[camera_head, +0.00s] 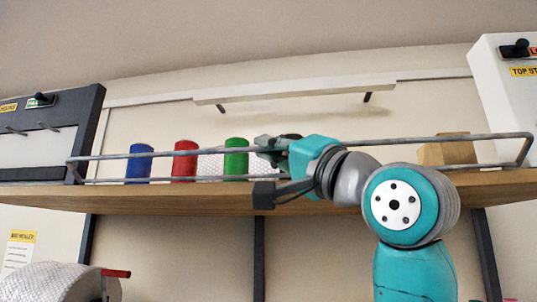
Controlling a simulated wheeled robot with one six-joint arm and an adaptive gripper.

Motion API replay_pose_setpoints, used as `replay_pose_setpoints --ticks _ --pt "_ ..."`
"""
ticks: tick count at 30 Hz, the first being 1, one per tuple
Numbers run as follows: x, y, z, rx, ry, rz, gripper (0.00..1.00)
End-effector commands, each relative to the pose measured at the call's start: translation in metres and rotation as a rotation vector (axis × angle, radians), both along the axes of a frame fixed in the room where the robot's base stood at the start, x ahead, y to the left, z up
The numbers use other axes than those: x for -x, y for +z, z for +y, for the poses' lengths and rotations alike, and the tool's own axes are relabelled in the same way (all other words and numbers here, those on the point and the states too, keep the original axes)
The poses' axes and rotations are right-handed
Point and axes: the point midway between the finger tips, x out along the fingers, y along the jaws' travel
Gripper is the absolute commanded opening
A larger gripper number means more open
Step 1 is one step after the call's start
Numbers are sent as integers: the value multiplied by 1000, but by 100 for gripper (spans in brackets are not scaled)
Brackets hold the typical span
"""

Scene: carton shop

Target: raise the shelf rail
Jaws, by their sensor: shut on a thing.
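The shelf rail (410,141) is a thin grey metal bar with bent ends. It runs along the front of the wooden shelf (330,198), its long top bar standing above the shelf edge. A lower grey bar runs near the shelf surface behind my arm. My teal and grey gripper (265,168) is at the rail near its middle, shut on it. The exact contact is partly hidden by the gripper's own fingers and body.
Blue (139,163), red (184,161) and green (236,159) cylinders stand behind the rail, left of my gripper. A white roll lies among them. A wooden block (447,149) sits at right. Panels flank the shelf; a white ledge (305,91) is above.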

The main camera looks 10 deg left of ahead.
Motion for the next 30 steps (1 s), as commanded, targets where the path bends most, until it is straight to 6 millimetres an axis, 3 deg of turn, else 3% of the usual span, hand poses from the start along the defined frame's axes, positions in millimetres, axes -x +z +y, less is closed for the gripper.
replay_pose_setpoints --ticks 12,29,30 --pt "-8 8 0 -6 0 199 0" --pt "-10 9 0 -6 1 228 0" --pt "-10 9 0 -6 1 228 14"
